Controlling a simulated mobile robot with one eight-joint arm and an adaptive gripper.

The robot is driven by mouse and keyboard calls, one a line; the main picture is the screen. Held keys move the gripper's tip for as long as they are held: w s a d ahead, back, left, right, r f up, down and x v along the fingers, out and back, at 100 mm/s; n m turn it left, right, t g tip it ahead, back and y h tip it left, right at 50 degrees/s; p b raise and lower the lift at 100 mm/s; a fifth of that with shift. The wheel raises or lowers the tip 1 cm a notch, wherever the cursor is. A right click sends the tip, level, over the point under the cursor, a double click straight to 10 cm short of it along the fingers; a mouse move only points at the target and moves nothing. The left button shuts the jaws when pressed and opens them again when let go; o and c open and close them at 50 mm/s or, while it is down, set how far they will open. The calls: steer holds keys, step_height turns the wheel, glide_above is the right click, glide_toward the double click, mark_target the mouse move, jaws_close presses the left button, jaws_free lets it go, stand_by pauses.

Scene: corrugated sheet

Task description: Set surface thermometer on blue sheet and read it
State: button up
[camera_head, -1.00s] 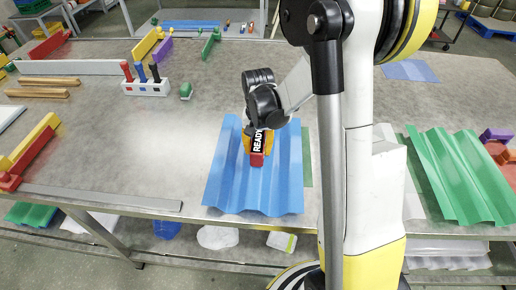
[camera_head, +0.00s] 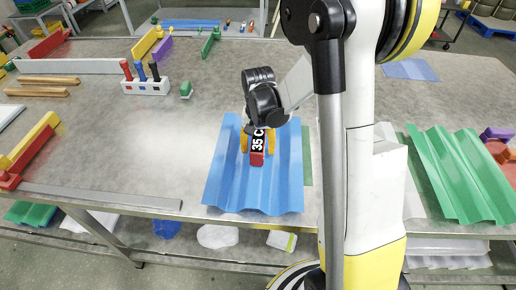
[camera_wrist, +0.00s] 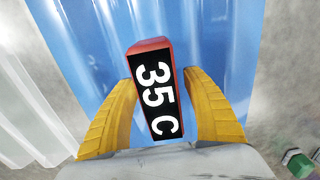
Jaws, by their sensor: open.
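The surface thermometer (camera_head: 257,155) is a red block with a black display. It rests on the blue corrugated sheet (camera_head: 225,185) on the table. In the wrist view the thermometer (camera_wrist: 153,92) reads "35 C" in white. My gripper (camera_head: 255,150) is over the blue sheet, around the thermometer. In the wrist view its yellow fingers stand open on both sides of the thermometer, with a gap on each side. The blue sheet (camera_wrist: 85,40) runs under the thermometer in the wrist view.
A green corrugated sheet (camera_head: 455,175) lies at the right. A white holder (camera_head: 147,88) with several coloured-handled tools and a small green block (camera_head: 186,90) stand on the table (camera_head: 110,140). Red and yellow blocks (camera_head: 30,150) are at the left edge.

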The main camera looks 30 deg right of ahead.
mark_target(258, 140)
step_height(258, 140, up, 12)
steer(key=shift+f, duration=0.1)
steer(key=s+a+r+n+t, duration=0.3)
steer(key=s+a, duration=0.2)
steer(key=s, duration=0.2)
steer(key=s+a+r+n+t, duration=0.3)
steer(key=s+a+t, duration=0.1)
steer(key=s, duration=0.4)
steer(key=shift+a+n, duration=0.4)
steer(key=shift+a, duration=0.25)
